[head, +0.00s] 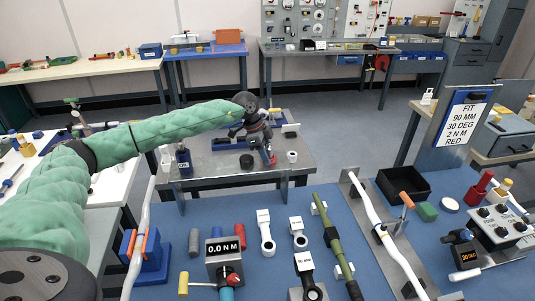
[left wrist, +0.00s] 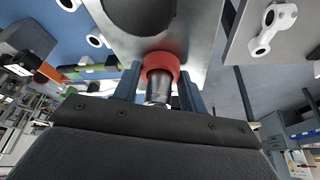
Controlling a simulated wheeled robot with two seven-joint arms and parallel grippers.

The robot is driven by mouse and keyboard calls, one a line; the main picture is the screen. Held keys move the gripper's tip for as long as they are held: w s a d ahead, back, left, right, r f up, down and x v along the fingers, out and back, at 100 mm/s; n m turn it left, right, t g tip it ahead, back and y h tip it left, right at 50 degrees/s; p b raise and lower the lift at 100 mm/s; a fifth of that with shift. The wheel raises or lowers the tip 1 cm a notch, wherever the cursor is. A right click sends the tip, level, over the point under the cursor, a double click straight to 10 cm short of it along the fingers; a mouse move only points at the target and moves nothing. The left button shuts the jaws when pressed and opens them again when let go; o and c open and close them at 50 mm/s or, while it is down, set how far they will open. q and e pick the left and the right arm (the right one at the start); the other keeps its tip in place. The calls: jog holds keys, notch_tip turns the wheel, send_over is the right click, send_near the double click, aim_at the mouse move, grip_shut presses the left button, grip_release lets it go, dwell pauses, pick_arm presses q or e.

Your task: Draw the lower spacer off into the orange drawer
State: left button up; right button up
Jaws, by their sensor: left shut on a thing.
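My left gripper (head: 264,143) is over the small grey table in the head view, at the end of my green-sleeved arm. In the left wrist view its two blue-grey fingers stand either side of a red ring-shaped spacer (left wrist: 160,66), shut on it. A shiny metal shaft (left wrist: 158,91) narrower than the ring shows in line with it, on the camera side. The ring lies against or close to a grey metal plate (left wrist: 195,25); I cannot tell whether they touch. I cannot make out a drawer that is clearly orange. My right gripper is in neither view.
The small grey table (head: 215,167) also bears a dark blue bottle (head: 183,160) and a white cup (head: 292,156). The blue bench (head: 330,250) in front is crowded with tools, a torque display (head: 226,249) and a black tray (head: 404,183). A sign board (head: 465,117) stands right. Open floor lies behind.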

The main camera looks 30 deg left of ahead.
aim_at(268, 143)
pick_arm(q)
jog(key=shift+c, duration=1.4)
jog(key=shift+r+p, duration=0.9)
jog(key=shift+r, duration=0.9)
jog(key=shift+r+p, duration=1.2)
jog(key=shift+r, duration=1.5)
jog(key=shift+r+p, duration=0.85)
jog(key=shift+r, duration=1.15)
